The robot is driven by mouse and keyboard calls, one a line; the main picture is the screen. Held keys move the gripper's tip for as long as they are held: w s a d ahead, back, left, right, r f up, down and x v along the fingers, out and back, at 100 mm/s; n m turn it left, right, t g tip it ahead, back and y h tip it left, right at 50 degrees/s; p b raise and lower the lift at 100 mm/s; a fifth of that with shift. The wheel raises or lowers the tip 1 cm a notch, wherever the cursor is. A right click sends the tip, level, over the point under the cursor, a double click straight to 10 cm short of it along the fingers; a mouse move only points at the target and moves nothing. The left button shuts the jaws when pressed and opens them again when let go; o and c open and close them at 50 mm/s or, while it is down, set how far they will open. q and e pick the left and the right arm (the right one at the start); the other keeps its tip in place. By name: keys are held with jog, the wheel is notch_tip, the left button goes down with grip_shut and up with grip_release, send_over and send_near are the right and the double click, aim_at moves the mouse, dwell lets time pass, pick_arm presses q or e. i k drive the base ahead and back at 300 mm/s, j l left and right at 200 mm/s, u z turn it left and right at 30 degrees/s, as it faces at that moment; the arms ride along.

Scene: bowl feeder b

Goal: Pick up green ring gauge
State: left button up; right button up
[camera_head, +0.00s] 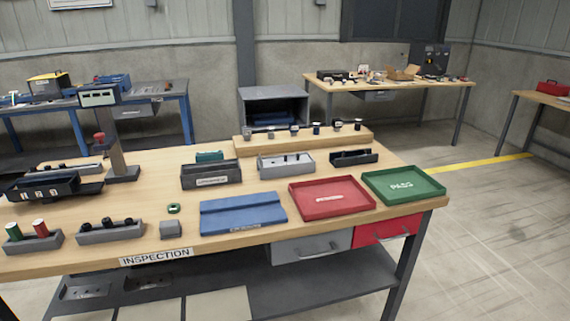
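The green ring gauge (174,208) is a small green ring with a dark hole. It lies flat on the wooden inspection table (140,253), left of the blue block (243,212) and just behind a small grey block (170,230). Nothing touches it from above. Neither of my grippers shows in the head view.
A grey holder with black plugs (110,235) and a holder with green and red cylinders (34,238) stand left of the ring. A grey box (210,175) is behind it. Red (332,211) and green (404,200) trays lie right. A gauge stand (122,174) rises at back left.

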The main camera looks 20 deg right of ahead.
aim_at(173, 208)
jog(key=i+j+z, duration=0.2)
jog(key=j+z, duration=0.15)
jog(key=i+j+z, duration=0.1)
jog(key=j+z, duration=0.6)
jog(key=j, duration=0.2)
jog(key=i, duration=0.05)
